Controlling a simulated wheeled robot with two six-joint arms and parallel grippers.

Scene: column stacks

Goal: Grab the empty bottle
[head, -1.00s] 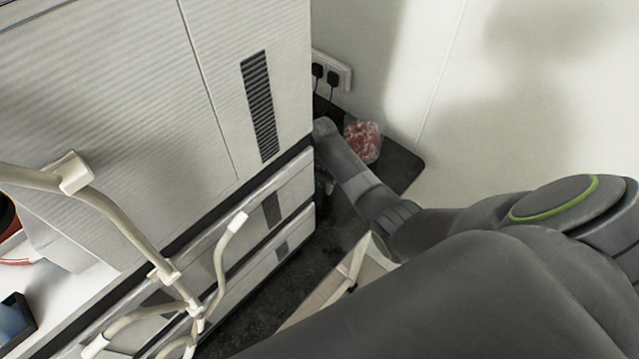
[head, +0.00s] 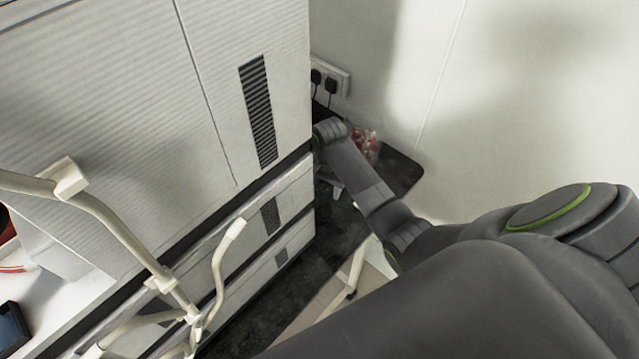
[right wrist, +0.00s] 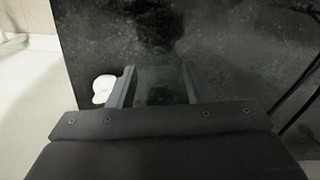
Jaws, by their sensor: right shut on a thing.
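My right arm reaches down beside the white cabinet, and its gripper (head: 335,188) is mostly hidden behind my own arm in the head view. In the right wrist view, the two fingers of my right gripper (right wrist: 156,76) stand apart with a see-through, dark-looking thing between them. This appears to be the empty bottle (right wrist: 160,88), and the gripper is shut on it. Its full outline is hard to make out against the dark speckled surface. In the head view I cannot make out the bottle. My left gripper is not in view.
A white ribbed cabinet (head: 110,90) with drawers fills the left. Pale tubing (head: 120,235) stands in front of it. A red-and-white bundle (head: 366,143) lies near the wall sockets (head: 330,78). A small white object (right wrist: 103,88) lies left of the fingers. Dark cables run at the right.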

